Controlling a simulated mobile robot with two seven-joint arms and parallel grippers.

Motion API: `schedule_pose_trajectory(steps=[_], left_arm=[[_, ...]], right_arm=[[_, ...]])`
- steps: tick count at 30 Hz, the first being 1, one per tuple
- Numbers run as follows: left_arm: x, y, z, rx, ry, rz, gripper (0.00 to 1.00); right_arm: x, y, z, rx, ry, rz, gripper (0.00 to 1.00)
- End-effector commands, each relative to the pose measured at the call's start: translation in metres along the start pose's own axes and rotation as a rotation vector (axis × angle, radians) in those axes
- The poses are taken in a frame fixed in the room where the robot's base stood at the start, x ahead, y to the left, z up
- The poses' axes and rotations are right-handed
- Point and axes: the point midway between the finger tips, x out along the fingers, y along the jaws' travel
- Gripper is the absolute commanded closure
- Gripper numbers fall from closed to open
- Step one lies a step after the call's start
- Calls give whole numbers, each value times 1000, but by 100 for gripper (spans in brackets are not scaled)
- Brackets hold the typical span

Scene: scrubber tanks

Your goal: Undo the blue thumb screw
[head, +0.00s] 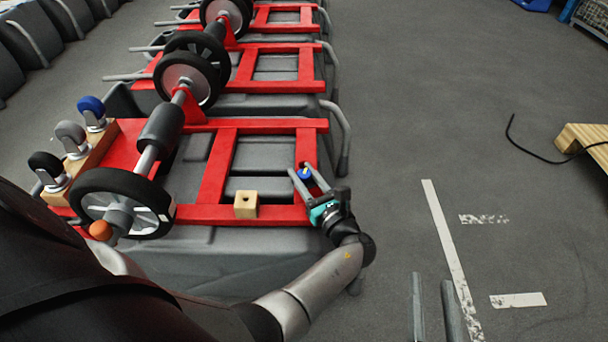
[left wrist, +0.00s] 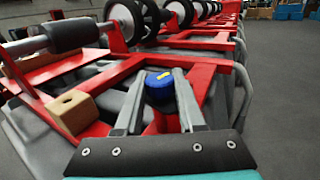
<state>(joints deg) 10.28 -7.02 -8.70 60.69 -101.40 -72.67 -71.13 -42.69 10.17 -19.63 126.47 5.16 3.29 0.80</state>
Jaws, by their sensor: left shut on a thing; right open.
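The blue thumb screw (head: 305,174) sits on the right side bar of the nearest red frame (head: 222,165). In the left wrist view the blue thumb screw (left wrist: 159,88) is a round blue knob with a yellow mark on top. My left gripper (head: 302,172) is shut on the knob, one grey finger on each side; its fingers also show in the left wrist view (left wrist: 160,76). The screw's shaft is hidden. My right gripper (head: 431,280) is open and empty, low over the floor at the bottom; only its two fingers show.
A wooden block with a hole (head: 246,204) sits on the front red bar. Black, grey and blue casters (head: 70,138) stand on a wooden strip at the left. A wheel and axle (head: 123,205) lie across the frame.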

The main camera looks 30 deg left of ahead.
Motion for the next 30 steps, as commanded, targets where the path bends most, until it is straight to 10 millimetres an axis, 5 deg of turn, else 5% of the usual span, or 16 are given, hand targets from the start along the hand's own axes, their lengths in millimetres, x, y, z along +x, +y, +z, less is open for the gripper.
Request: schedule_pose_trajectory(steps=[17, 18, 26, 30], left_arm=[[-1, 1, -2, 2, 5, 44, 100], [-1, 1, -2, 3, 5, 44, 61], [0, 0, -1, 1, 3, 44, 31], [0, 0, -1, 1, 2, 44, 31]], right_arm=[[0, 0, 0, 2, 6, -1, 50], [0, 0, 0, 2, 6, -1, 50], [0, 0, 0, 2, 5, -1, 50], [0, 0, 0, 2, 5, -1, 50]])
